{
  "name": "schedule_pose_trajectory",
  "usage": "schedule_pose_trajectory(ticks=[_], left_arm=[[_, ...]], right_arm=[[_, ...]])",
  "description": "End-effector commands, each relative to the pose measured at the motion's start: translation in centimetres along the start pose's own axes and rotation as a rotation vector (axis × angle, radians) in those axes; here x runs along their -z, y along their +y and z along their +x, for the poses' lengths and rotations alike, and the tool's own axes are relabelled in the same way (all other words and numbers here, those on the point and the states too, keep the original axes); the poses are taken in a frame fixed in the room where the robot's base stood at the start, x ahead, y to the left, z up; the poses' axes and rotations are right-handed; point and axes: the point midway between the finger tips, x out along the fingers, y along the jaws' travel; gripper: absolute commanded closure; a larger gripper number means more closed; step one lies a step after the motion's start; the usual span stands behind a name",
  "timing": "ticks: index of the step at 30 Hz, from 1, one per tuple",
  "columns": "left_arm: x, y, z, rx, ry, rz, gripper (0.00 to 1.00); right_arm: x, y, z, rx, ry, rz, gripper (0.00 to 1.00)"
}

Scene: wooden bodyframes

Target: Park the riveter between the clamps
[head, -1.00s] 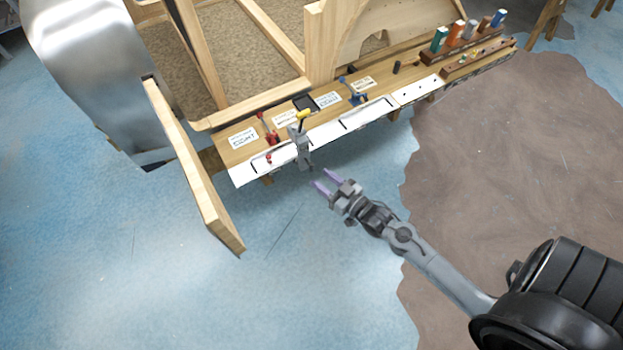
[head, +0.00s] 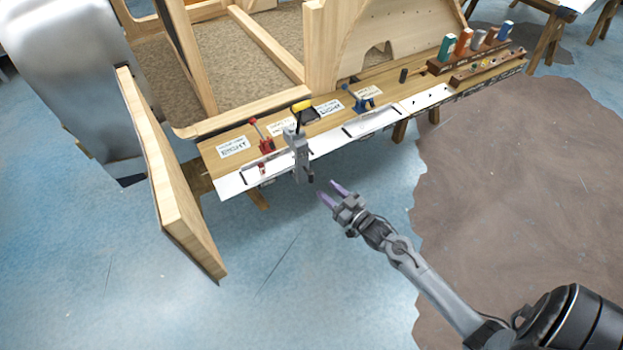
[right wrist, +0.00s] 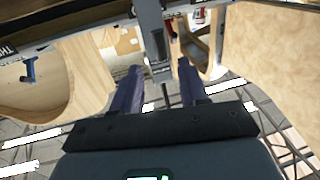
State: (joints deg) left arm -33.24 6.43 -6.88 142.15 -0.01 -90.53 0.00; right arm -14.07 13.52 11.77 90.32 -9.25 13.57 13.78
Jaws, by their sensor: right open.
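The riveter appears to be the upright grey tool with a yellow top (head: 299,152). It stands at the bench's front edge, its lower end showing below the white strip; I cannot tell what bears it. In the head view it is between the red clamp (head: 262,138) on the left and the blue clamp (head: 361,100) on the right. My right gripper (head: 331,194) is open and empty, below and right of the tool, its purple fingers pointing at it. In the right wrist view the grey tool (right wrist: 153,32) shows beyond and between the open fingers (right wrist: 158,88). My left gripper is not in view.
The wooden bench (head: 205,152) carries printed cards (head: 233,147) and a white front strip (head: 232,186). A wooden board (head: 165,185) sticks out at its left end. Racks with coloured cylinders (head: 465,45) are at the right. The floor before the bench is clear.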

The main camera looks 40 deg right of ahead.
Motion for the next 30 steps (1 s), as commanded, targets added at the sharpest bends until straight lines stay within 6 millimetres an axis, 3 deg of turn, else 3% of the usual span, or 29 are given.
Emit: schedule_pose_trajectory(ticks=[9, 15, 30], left_arm=[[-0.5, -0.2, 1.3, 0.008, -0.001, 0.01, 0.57], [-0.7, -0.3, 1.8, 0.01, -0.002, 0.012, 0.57], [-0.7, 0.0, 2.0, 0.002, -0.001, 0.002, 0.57]], right_arm=[[-0.1, 0.0, 5.3, 0.0, 0.002, 0.0, 0.56], [-0.1, 0.0, 7.6, 0.0, 0.001, 0.0, 0.56], [0.0, 0.0, 8.7, 0.0, 0.0, 0.0, 0.58]])
